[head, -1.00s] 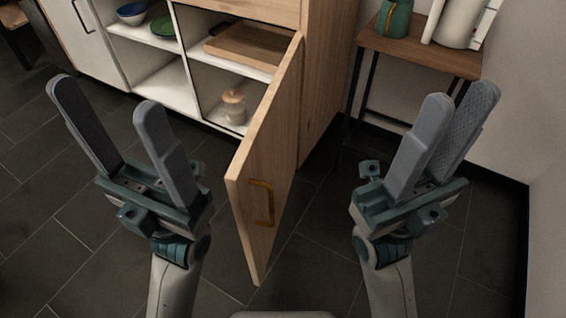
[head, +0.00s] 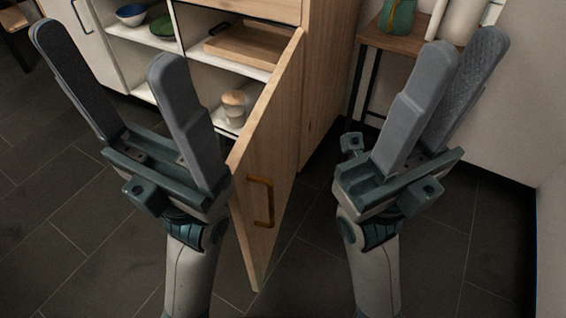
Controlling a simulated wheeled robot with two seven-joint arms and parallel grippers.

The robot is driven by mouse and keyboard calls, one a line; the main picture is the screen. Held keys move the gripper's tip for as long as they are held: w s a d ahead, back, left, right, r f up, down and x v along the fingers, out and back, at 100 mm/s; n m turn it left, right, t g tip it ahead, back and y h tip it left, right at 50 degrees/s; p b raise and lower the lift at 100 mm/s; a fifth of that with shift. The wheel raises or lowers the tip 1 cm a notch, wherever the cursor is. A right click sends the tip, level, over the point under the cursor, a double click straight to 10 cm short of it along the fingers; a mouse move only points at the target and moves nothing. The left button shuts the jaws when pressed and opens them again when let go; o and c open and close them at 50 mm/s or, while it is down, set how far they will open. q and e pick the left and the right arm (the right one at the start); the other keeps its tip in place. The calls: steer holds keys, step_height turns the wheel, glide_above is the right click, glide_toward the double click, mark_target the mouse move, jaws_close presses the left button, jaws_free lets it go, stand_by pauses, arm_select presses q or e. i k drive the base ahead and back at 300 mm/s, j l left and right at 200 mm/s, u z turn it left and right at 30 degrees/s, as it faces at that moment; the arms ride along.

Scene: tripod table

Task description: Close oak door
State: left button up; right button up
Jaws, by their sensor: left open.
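The oak door (head: 268,150) stands open in the head view, swung out from the right side of its cabinet toward me. Its orange-brown handle (head: 262,200) is on the face turned to the right. My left gripper (head: 106,46) is open and empty, left of the door. Its right finger and wrist overlap the door's free edge in the picture; I cannot tell whether they touch it. My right gripper (head: 465,48) is empty, right of the door and apart from it, with a gap between its fingers and its inner pad showing.
The open cabinet holds a wooden tray (head: 245,50) and a lidded jar (head: 233,105) on white shelves (head: 200,72). Bowls (head: 131,14) sit further left. A small side table (head: 400,42) with a green vessel (head: 397,14) stands at the right, beside the wall. Dark floor tiles are clear.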

mark_target(263, 162)
steer(key=l+u, duration=0.75)
steer(key=k, duration=0.05)
